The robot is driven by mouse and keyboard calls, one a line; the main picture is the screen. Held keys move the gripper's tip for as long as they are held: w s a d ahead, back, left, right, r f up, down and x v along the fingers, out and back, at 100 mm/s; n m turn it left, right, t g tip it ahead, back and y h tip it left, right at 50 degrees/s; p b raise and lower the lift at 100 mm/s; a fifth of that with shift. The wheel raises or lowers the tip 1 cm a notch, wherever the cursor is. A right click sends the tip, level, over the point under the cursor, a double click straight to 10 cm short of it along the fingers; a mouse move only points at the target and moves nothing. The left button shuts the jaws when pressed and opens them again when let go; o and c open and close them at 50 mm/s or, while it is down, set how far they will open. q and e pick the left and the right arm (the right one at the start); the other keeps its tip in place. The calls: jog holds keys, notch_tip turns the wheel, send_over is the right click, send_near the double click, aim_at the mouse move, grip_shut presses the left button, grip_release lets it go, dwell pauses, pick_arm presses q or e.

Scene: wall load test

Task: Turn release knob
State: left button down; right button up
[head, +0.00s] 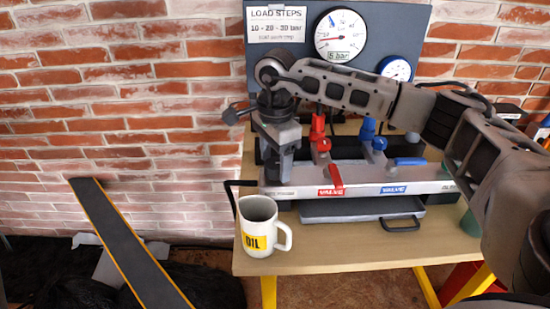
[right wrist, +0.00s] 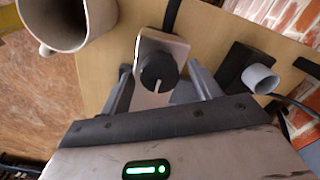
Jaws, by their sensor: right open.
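The release knob (right wrist: 158,72) is round and dark with a white pointer line. It sits on a light metal bracket (right wrist: 152,98) in the right wrist view. My right gripper (right wrist: 163,82) is open, with one finger on each side of the knob and bracket; I cannot tell whether either finger touches. In the head view my right gripper (head: 277,165) points down at the left end of the valve bench, and it hides the knob there. My left gripper is not in view.
A white OIL mug (head: 258,228) stands on the wooden table (head: 340,254) close to the gripper; it also shows in the right wrist view (right wrist: 62,22). Red (head: 320,140) and blue (head: 372,138) valves stand to the right. A gauge panel (head: 285,60) is behind.

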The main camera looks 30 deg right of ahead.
aim_at(275, 164)
notch_tip(275, 164, up, 16)
jog(key=shift+p, duration=0.4)
jog(key=shift+s, duration=0.1)
dwell(0.4)
